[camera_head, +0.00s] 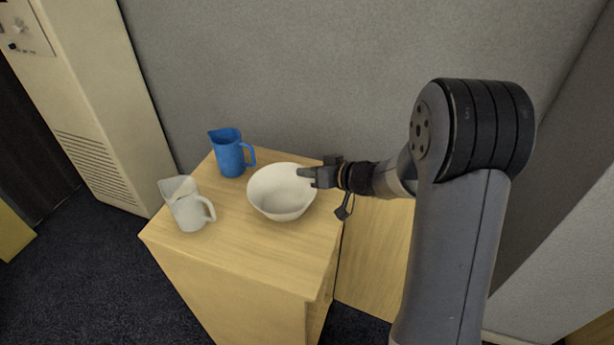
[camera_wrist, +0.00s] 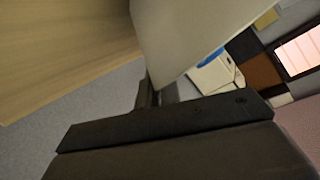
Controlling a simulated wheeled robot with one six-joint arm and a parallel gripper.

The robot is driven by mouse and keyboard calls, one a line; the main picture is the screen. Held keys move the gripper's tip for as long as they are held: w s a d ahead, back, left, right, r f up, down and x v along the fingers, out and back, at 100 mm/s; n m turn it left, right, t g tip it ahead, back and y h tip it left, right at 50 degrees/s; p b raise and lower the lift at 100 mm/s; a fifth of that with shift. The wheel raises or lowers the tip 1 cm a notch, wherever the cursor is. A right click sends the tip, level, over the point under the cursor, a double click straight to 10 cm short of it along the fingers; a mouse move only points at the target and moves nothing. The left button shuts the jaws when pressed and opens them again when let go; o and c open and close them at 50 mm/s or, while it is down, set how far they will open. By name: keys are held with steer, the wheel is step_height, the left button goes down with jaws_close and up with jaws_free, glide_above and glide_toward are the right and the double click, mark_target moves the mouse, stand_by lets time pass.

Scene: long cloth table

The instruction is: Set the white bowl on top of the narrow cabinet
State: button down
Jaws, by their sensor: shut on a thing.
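The white bowl (camera_head: 281,192) is upright over the light wooden top of the narrow cabinet (camera_head: 262,250). My gripper (camera_head: 310,174) reaches in from the right and is shut on the bowl's right rim. In the wrist view the bowl's pale wall (camera_wrist: 178,35) stands between the dark fingers (camera_wrist: 155,95), and a wooden surface (camera_wrist: 60,45) fills the upper left. I cannot tell whether the bowl's base touches the cabinet top or hangs just above it.
A blue pitcher (camera_head: 230,154) stands behind and left of the bowl. A clear and white pitcher (camera_head: 187,207) stands on the left edge. The front of the top is clear. A grey partition (camera_head: 330,70) rises behind, and a beige unit (camera_head: 100,100) stands left.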

steer(key=shift+f, duration=0.4)
steer(key=c, duration=1.6)
jaws_free()
steer(key=shift+r, duration=0.1)
steer(key=v, duration=1.2)
